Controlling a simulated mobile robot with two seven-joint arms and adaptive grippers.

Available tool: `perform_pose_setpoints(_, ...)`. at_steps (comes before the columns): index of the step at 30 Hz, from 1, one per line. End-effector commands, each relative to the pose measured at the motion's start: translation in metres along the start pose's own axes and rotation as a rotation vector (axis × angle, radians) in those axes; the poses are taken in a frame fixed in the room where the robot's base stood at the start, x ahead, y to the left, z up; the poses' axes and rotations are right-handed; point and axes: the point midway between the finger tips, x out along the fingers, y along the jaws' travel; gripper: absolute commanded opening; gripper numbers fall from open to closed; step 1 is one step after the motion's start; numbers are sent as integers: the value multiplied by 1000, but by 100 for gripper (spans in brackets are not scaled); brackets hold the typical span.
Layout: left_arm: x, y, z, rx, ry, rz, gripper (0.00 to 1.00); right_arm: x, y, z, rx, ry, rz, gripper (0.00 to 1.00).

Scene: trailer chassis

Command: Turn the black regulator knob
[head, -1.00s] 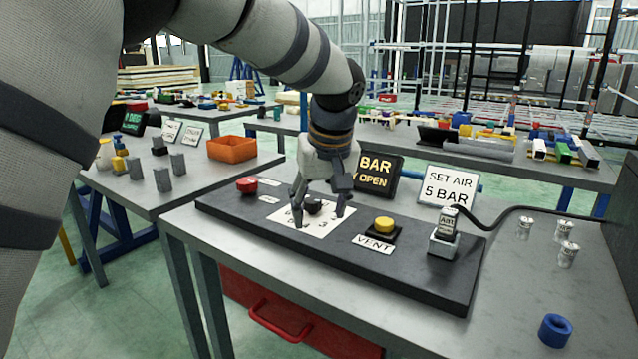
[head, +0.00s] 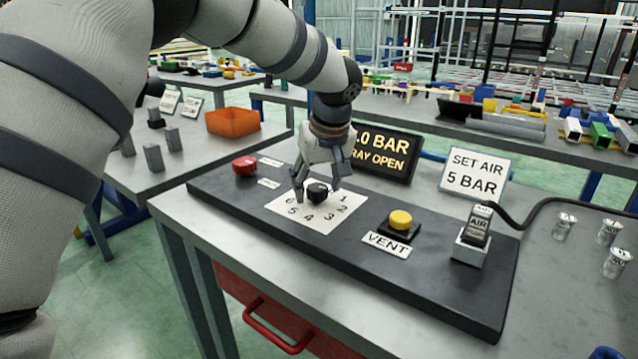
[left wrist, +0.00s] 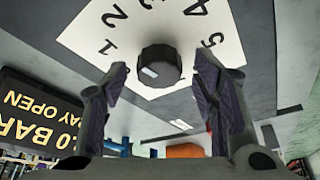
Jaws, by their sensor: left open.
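The black regulator knob (head: 317,193) stands on a white dial plate (head: 318,224) with printed numbers, on the dark panel. In the left wrist view the knob (left wrist: 159,67) is round with a pale mark on its face. My left gripper (head: 318,190) is open above the knob, one finger to each side of it. In the left wrist view my left gripper's fingertips (left wrist: 160,70) are apart, near the knob's sides, with gaps visible. A dark display (head: 385,153) reads "BAR" and "OPEN", partly hidden by the gripper. A sign (head: 474,172) reads "SET AIR 5 BAR". My right gripper is not in view.
Several metal fittings (head: 563,227) stand at the right. An orange bin (head: 233,122) is on the table behind.

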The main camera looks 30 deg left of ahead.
Motion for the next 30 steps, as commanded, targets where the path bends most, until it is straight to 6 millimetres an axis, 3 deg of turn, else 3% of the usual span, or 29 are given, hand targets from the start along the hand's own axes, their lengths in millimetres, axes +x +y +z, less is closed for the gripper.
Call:
perform_pose_setpoints(8,1,0,0,-1,1,2,52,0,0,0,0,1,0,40)
perform_pose_setpoints(14,1,0,0,-1,1,2,6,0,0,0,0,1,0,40)
perform_pose_setpoints(23,1,0,0,19,1,10,6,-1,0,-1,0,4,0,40)
perform_pose_setpoints(30,0,-1,-1,133,1,59,6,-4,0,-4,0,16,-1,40)
